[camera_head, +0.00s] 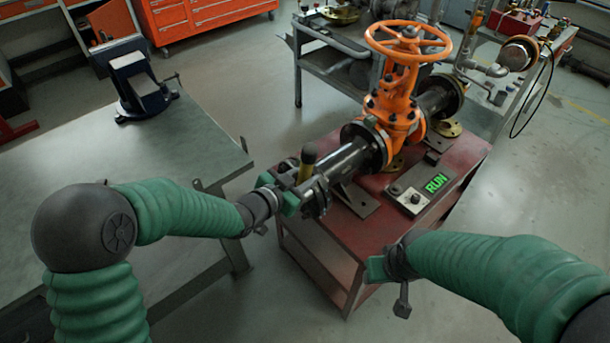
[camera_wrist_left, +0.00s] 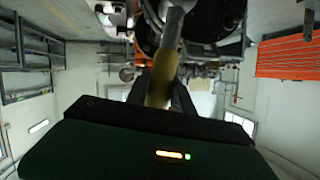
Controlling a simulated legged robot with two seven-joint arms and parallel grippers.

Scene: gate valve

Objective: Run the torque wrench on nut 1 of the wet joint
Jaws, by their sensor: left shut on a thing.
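The orange gate valve (camera_head: 405,85) with its handwheel stands on a red bench, in line with a dark pipe (camera_head: 345,160). My left gripper (camera_head: 292,196) is at the bolted flange (camera_head: 318,192) on the pipe's near left end. It is shut on the torque wrench, whose yellow and black handle (camera_head: 307,164) stands up beside the flange. In the left wrist view the wrench's yellow band (camera_wrist_left: 160,88) and metal shaft (camera_wrist_left: 173,30) run up toward the dark flange. I cannot tell which nut it meets. My right gripper (camera_head: 384,268) is off the bench's front edge; its fingers are unclear.
A grey table (camera_head: 90,190) with a blue vise (camera_head: 138,85) is at left. Carts with equipment stand behind the valve. Floor at right is clear.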

